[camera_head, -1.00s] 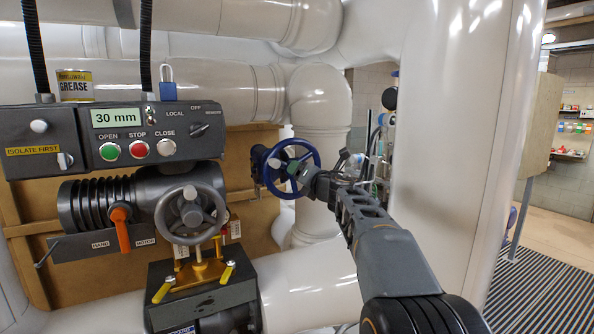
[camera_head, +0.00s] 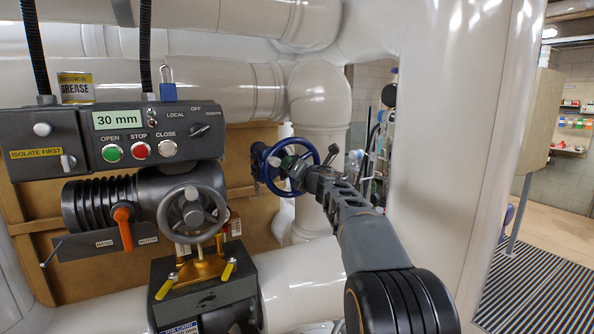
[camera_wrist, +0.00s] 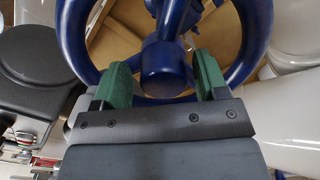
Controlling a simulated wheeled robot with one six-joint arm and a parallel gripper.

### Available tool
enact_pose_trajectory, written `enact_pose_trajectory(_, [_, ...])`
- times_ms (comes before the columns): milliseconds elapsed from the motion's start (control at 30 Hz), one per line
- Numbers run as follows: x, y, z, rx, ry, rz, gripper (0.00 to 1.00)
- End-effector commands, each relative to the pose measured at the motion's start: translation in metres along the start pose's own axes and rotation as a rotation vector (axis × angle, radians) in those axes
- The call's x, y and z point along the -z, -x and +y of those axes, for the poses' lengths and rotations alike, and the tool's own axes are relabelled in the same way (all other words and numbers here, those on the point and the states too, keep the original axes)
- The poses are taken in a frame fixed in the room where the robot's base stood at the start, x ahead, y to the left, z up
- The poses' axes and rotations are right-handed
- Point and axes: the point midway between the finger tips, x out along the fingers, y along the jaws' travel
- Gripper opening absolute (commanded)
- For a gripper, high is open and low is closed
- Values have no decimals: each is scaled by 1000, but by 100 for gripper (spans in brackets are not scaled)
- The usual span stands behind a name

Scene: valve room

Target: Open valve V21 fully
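A blue handwheel valve (camera_head: 290,166) stands in front of the brown board, left of the white vertical pipe. No V21 label is readable on it. My gripper (camera_head: 298,172) is at the wheel's face, partly covering its right side. In the wrist view, the blue rim and hub (camera_wrist: 165,68) lie directly ahead. The green fingers of my gripper (camera_wrist: 163,80) are spread, one each side of the hub, with small gaps visible. Whether the fingertips touch a spoke or the rim behind cannot be told.
A grey actuator with a handwheel (camera_head: 192,211) and orange lever (camera_head: 123,228) stands left. Its control box (camera_head: 110,138) reads 30 mm and carries a blue padlock (camera_head: 168,91). A grease tin (camera_head: 75,88) sits above. A thick white pipe (camera_head: 435,130) stands close right of my arm.

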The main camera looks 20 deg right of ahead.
Motion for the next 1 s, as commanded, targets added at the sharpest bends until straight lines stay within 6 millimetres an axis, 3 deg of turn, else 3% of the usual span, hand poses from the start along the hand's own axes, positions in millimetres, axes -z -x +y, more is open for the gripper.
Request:
enact_pose_trajectory(500, [1,-1,-2,6,-2,1,18])
enact_pose_trajectory(600, [4,-1,-4,4,60,1,18])
enact_pose_trajectory(833, [6,-1,-5,2,500,2,18])
enact_pose_trajectory(1000, [4,-1,-3,2,661,5,18])
